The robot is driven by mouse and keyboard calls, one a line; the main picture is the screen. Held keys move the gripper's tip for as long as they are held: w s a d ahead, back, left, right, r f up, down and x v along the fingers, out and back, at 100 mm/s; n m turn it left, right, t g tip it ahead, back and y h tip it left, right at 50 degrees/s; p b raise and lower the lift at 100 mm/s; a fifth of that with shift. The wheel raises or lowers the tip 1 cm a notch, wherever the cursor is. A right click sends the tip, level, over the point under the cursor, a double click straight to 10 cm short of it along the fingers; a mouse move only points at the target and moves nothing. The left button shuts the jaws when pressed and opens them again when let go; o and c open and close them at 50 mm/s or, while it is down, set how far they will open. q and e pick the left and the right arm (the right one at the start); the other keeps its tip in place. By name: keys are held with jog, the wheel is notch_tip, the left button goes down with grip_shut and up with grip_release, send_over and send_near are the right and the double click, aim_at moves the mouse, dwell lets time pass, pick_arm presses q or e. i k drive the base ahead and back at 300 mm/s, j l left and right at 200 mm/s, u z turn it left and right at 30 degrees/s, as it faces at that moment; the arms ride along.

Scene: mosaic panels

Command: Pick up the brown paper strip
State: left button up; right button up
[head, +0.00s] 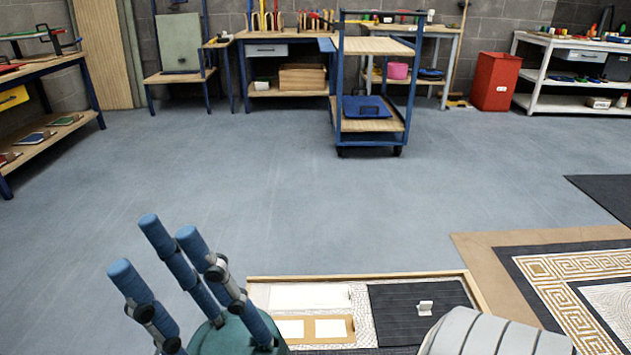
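Another flat brown border (480,251) lies along the mosaic panel at the right.
The tray also holds a white sheet (310,297) and a dark ribbed panel (400,310) with a small white handle. A mosaic panel (570,285) lies at the right. A blue trolley (375,125) and a red bin (496,82) stand far back. The middle floor is clear.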

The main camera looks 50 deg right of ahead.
aim_at(306, 329)
jog(key=z, duration=1.55)
